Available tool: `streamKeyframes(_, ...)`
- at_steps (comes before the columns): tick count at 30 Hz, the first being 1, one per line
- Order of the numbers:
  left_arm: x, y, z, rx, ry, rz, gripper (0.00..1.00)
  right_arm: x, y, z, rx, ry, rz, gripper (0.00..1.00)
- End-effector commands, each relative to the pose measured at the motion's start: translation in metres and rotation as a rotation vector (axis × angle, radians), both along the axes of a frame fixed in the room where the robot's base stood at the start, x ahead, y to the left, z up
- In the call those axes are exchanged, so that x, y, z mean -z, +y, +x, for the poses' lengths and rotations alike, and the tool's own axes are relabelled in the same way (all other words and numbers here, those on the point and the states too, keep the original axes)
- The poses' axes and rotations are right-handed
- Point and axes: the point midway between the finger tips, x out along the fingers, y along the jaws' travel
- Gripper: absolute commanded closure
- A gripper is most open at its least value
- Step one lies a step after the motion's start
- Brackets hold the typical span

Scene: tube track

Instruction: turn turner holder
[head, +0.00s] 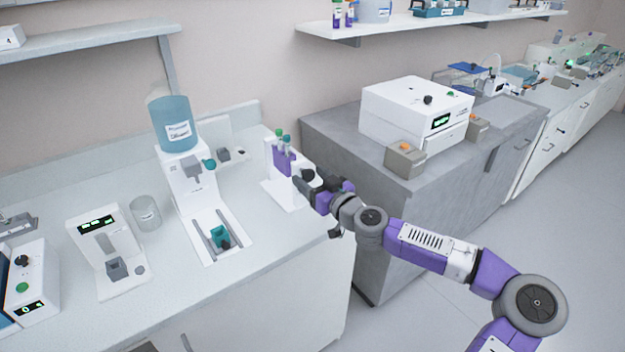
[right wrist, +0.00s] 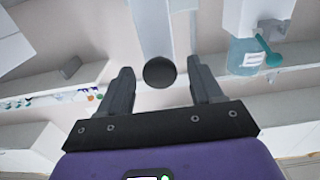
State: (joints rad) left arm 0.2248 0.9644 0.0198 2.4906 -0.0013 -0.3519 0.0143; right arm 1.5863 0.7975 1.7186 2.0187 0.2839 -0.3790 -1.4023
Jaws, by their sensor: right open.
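The turner holder (head: 281,190) is a white stand with purple tubes (head: 284,160) capped in green and blue, on the left bench. A round black knob (head: 308,174) sits on its right side. My right gripper (head: 312,186) is at that knob, with its arm coming from the lower right. In the right wrist view my right gripper (right wrist: 160,76) is open, and the black knob (right wrist: 160,72) shows between its fingers, with space on both sides. The white body of the holder (right wrist: 151,25) shows beyond the knob. My left gripper is not in view.
A white dispenser with a blue bottle (head: 175,125) stands left of the holder. A glass beaker (head: 145,213) and a small white device (head: 105,250) are further left. A grey cabinet (head: 400,200) bearing a white machine (head: 415,112) stands right, beyond a gap.

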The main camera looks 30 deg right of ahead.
Motion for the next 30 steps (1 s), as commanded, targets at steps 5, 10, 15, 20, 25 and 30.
streamKeyframes(5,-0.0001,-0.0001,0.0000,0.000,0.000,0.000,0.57,0.0001,0.0000,-0.0002,0.000,0.000,0.000,0.52)
streamKeyframes(10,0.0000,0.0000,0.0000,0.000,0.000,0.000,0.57,0.0002,0.0001,-0.0003,0.000,0.000,0.000,0.78)
streamKeyframes(15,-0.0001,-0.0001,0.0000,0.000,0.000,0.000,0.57,0.0003,0.0001,-0.0003,0.000,0.000,0.001,0.90)
streamKeyframes(20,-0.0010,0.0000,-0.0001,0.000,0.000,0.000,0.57,0.0002,0.0001,-0.0004,0.000,0.002,0.011,0.90)
streamKeyframes(25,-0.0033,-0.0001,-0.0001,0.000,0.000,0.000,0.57,0.0001,0.0002,-0.0004,-0.001,0.006,0.048,0.90)
streamKeyframes(30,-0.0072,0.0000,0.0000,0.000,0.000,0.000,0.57,0.0002,0.0003,-0.0004,-0.001,0.011,0.111,0.90)
